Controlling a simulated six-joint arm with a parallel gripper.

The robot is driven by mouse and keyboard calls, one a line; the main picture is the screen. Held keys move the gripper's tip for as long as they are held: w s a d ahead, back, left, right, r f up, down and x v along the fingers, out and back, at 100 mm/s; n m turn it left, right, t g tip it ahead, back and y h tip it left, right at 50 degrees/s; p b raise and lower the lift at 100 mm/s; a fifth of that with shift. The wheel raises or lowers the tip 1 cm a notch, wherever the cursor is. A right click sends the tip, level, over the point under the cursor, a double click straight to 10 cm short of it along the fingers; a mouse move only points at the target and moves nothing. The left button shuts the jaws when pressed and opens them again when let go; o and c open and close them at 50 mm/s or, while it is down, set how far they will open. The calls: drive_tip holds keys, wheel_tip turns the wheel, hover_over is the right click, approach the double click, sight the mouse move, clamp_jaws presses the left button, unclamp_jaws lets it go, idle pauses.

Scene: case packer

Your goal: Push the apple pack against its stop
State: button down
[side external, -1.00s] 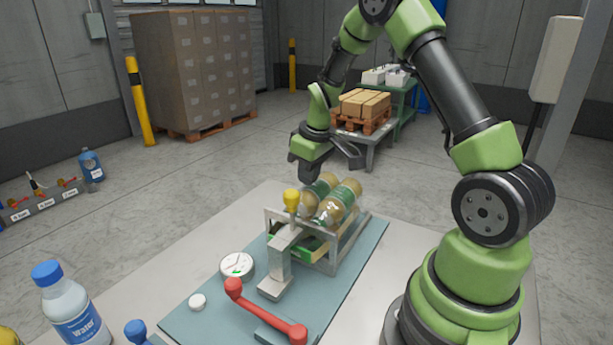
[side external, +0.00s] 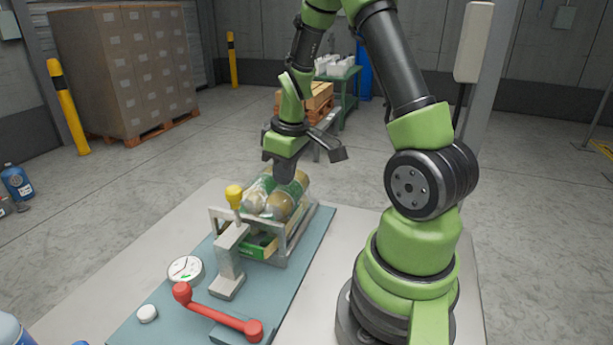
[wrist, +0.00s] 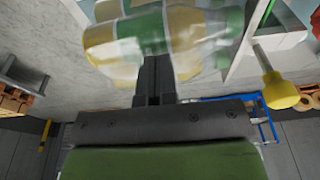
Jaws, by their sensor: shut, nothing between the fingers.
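The pack I take for the apple pack (side external: 288,203) has golden bottles with green labels, lying tilted in a low green-edged tray (side external: 252,250) within a grey metal frame (side external: 302,222). My gripper (side external: 283,178) points down at the bottles' far upper end, overlapping them in the side external view. Its fingers are shut and empty. In the wrist view the fingers (wrist: 154,80) reach up to the blurred bottles (wrist: 150,42); I cannot tell if they touch. Which part of the frame is the stop is unclear.
A grey post with a yellow knob (side external: 234,195) stands at the frame's near side. A round gauge (side external: 185,271), a red lever (side external: 215,313) and a white button (side external: 147,313) sit on the teal plate (side external: 150,335).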

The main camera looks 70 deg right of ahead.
drive_tip(key=s+r, duration=0.4)
drive_tip(key=r, duration=0.1)
drive_tip(key=w, duration=0.2)
drive_tip(key=w+n+g, duration=0.1)
drive_tip(key=w, duration=0.2)
drive_tip(key=w+n, duration=0.1)
drive_tip(key=w, duration=0.1)
drive_tip(key=shift+w+d+r+g+y, duration=0.2)
drive_tip(key=shift+w+d+g+y, duration=0.05)
drive_tip(key=shift+w+g+y, duration=0.05)
drive_tip(key=w+a+f+n+g+h, duration=0.1)
drive_tip(key=w+a+f+g, duration=0.1)
drive_tip(key=w+f, duration=0.45)
drive_tip(key=s+d, duration=0.1)
drive_tip(key=s, duration=0.2)
drive_tip(key=s+r, duration=0.1)
drive_tip(key=s, duration=0.3)
drive_tip(key=s+d, duration=0.1)
drive_tip(key=s, duration=0.2)
drive_tip(key=shift+s+d+r, duration=0.15)
drive_tip(key=shift+s+d, duration=0.05)
drive_tip(key=shift+d, duration=0.15)
drive_tip(key=shift+s+f, duration=0.15)
drive_tip(key=shift+f, duration=0.75)
